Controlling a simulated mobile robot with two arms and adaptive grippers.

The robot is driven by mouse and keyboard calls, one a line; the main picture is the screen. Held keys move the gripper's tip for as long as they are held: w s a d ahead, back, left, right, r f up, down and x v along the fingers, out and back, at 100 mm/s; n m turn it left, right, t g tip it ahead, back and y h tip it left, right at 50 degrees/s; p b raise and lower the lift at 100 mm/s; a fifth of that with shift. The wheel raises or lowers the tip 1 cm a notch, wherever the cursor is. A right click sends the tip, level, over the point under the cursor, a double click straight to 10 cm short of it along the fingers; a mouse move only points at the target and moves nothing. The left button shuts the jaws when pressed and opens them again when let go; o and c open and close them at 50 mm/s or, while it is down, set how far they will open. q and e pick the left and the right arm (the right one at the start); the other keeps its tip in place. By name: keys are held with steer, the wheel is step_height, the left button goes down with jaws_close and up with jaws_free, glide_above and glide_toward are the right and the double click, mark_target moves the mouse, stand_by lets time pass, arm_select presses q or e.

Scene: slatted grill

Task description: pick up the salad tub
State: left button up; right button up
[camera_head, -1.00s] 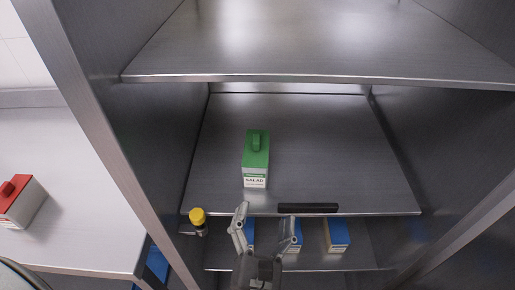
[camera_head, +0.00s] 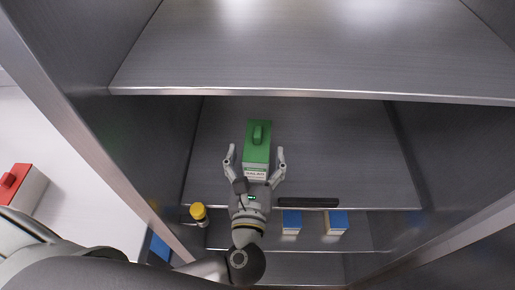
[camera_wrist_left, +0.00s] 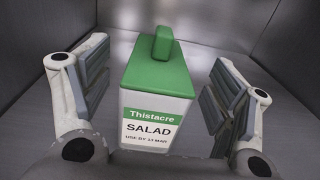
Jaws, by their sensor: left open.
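The salad tub (camera_head: 257,147) is a white box with a green lid and a green handle on top. It stands upright on the middle shelf of the steel cabinet. In the left wrist view the salad tub (camera_wrist_left: 155,90) shows its "Thistacre SALAD" label facing me. My left gripper (camera_head: 254,160) is open, with one finger on each side of the tub's near part. In the left wrist view the open left gripper (camera_wrist_left: 155,88) has gaps between its pads and the tub. My right gripper is not in view.
A black bar (camera_head: 307,202) lies at the shelf's front edge, right of my gripper. A yellow-capped container (camera_head: 198,213) is at the left. Blue-topped boxes (camera_head: 291,222) stand on the level below. An upper shelf (camera_head: 300,92) overhangs. A red-lidded box (camera_head: 22,188) sits on the left counter.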

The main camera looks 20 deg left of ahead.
mark_target(257, 145)
arm_select(q)
steer(key=p+x, duration=0.1)
steer(key=x, duration=0.2)
steer(key=shift+w+a+p, duration=0.1)
steer(key=shift+w+p, duration=0.2)
steer(key=shift+w, duration=0.25)
steer(key=shift+f, duration=0.1)
steer(key=shift+c, duration=0.2)
steer(key=c, duration=1.7)
jaws_close()
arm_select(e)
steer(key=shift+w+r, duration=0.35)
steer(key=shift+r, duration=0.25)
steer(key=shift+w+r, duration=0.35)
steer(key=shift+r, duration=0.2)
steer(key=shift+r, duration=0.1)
